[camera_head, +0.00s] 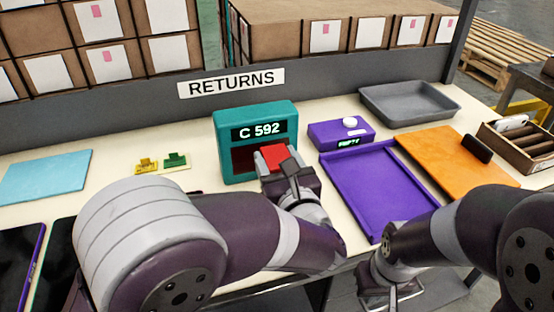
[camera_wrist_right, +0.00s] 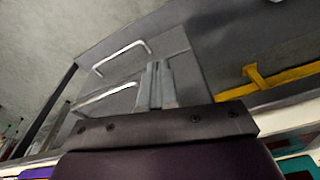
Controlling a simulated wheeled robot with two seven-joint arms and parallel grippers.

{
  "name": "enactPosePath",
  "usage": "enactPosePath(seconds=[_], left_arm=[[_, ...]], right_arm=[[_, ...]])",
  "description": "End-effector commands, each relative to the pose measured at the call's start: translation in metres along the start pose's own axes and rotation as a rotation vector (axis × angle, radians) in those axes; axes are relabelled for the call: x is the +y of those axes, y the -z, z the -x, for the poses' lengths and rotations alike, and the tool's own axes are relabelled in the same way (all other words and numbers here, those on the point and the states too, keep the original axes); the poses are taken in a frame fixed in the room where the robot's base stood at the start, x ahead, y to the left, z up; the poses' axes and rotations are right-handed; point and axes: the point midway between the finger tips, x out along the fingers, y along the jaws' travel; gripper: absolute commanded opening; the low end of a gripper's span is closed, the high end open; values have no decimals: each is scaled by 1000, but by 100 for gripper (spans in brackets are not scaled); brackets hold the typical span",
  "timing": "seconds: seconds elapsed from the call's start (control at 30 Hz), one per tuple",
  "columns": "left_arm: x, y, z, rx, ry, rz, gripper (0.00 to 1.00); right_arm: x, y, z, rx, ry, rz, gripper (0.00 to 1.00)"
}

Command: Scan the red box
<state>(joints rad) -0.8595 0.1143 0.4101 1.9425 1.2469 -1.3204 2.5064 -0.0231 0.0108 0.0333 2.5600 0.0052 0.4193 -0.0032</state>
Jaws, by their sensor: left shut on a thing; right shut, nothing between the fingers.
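The red box (camera_head: 272,157) is a small red block in front of the dark opening of the teal scanner (camera_head: 228,128), whose display reads "C 592". My left gripper (camera_head: 283,168) is shut on the red box and holds it at the opening; its fingers hide part of the box. I cannot tell how far inside the box is. My right gripper (camera_head: 378,284) is low at the table's front edge, away from the box. In the right wrist view its fingers (camera_wrist_right: 157,85) are together with nothing between them.
A purple tray (camera_head: 375,190) and a purple device (camera_head: 325,134) lie right of the scanner. Farther right are an orange board (camera_head: 450,160), a grey tray (camera_head: 405,116) and a brown divided box (camera_head: 536,153). A light-blue mat (camera_head: 45,177) lies left. Metal handles (camera_wrist_right: 120,58) are near my right gripper.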

Motion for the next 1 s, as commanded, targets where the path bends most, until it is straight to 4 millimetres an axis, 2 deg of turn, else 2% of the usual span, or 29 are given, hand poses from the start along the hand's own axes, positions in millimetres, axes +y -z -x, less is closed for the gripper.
enactPosePath(seconds=[0.3, 0.7, 1.0], left_arm=[[0, -2, 0, -1, 0, 1, 22], [0, -58, 0, -1, 0, 2, 22], [0, -60, 0, 0, 0, 1, 22]], right_arm=[[0, 0, 1, 0, 0, 0, 0], [0, 2, 20, 0, 0, 0, 0], [0, 2, 20, 0, 0, 0, 0]])
